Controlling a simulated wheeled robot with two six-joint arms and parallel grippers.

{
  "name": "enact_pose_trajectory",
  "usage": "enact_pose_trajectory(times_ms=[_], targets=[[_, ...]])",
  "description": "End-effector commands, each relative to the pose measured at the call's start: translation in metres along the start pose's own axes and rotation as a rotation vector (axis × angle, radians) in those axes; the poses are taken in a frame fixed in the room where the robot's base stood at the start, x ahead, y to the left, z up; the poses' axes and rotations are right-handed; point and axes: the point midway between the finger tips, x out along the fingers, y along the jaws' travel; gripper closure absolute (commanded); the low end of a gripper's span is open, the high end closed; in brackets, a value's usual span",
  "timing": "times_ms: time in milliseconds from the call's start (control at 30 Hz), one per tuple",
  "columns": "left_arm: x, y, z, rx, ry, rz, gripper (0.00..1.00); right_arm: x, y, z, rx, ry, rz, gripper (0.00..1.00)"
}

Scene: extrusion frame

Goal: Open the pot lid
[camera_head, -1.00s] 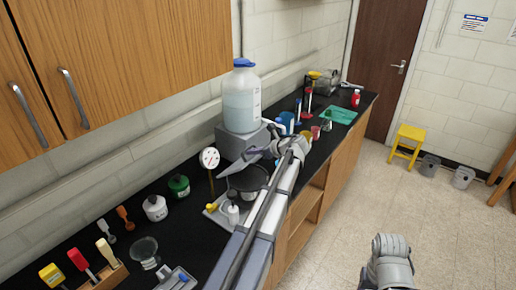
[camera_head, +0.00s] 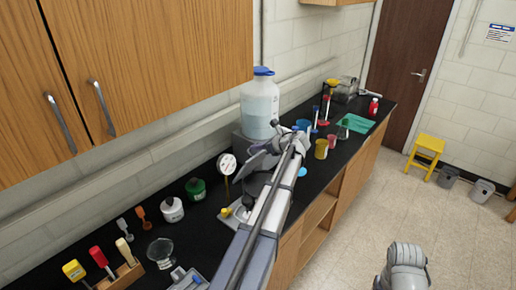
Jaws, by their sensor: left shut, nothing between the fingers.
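A dark round pot (camera_head: 254,184) sits on the black counter, largely hidden behind my left arm and gripper. Its lid cannot be clearly made out from here. My left gripper (camera_head: 252,160) is over the pot, in front of the big bottle's grey stand. Its fingers are shut and appear empty; whether they touch the pot cannot be told. My right arm shows only as a grey part at the bottom right, and its gripper is not visible.
A large bottle with a blue cap (camera_head: 260,104) stands behind the pot. A dial gauge (camera_head: 227,164), a green jar (camera_head: 196,189) and a white jar (camera_head: 172,210) stand left. Cups (camera_head: 321,149) and a teal tray (camera_head: 357,124) lie farther right. Wooden cabinets (camera_head: 120,70) hang above.

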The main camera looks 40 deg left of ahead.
Motion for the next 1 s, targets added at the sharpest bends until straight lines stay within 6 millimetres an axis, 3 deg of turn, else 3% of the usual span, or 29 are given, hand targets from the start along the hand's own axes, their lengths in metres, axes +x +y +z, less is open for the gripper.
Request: enact_pose_trajectory(times_ms=[533, 1000], targets=[[-0.008, 0.001, 0.005, 0.0, 0.0, 0.0, 1.0, -0.009, 0.001, 0.001, 0.0, 0.0, 0.0, 0.38], [-0.065, 0.006, 0.039, 0.0, -0.001, 0.002, 1.0, -0.065, 0.005, 0.004, 0.025, -0.002, -0.003, 0.38]])
